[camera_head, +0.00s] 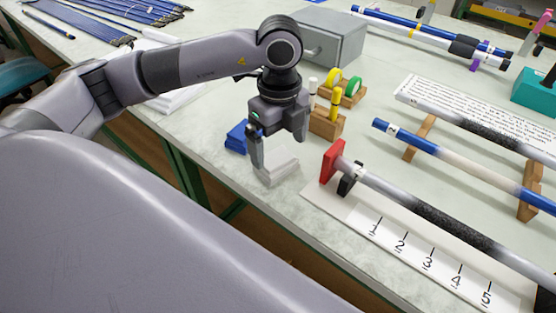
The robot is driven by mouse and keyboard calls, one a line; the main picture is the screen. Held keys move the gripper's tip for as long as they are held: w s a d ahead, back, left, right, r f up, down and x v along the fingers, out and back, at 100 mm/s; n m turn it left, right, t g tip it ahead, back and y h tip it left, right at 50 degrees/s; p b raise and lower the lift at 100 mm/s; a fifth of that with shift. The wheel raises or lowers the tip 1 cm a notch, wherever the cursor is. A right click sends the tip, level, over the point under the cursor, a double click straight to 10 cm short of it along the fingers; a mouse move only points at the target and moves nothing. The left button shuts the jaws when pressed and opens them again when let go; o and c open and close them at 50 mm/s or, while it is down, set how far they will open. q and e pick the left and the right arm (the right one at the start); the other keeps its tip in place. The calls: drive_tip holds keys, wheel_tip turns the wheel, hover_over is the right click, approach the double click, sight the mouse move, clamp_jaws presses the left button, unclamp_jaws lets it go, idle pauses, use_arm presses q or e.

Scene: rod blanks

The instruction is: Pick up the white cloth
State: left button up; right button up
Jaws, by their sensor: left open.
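The white cloth (281,173) is a small pale folded stack on the table near its front edge, in the middle of the head view. My left gripper (277,149) points down just above the cloth, its two fingers apart. One finger overlaps the cloth's left side in the picture; I cannot tell whether it touches. My right gripper is not in view.
A blue block (237,138) sits just left of the cloth. Wooden holders (326,122) with markers stand behind it. A red end stop (332,160) and a rod on a numbered white board (400,243) lie to the right. A grey box (335,38) stands behind.

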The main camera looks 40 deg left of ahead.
sight(276, 157)
use_arm(q)
drive_tip(key=f, duration=0.4)
drive_tip(key=shift+a+f, duration=0.3)
drive_tip(key=shift+a, duration=0.05)
drive_tip(key=shift+c, duration=0.3)
drive_tip(key=c, duration=0.7)
drive_tip(key=shift+r, duration=0.1)
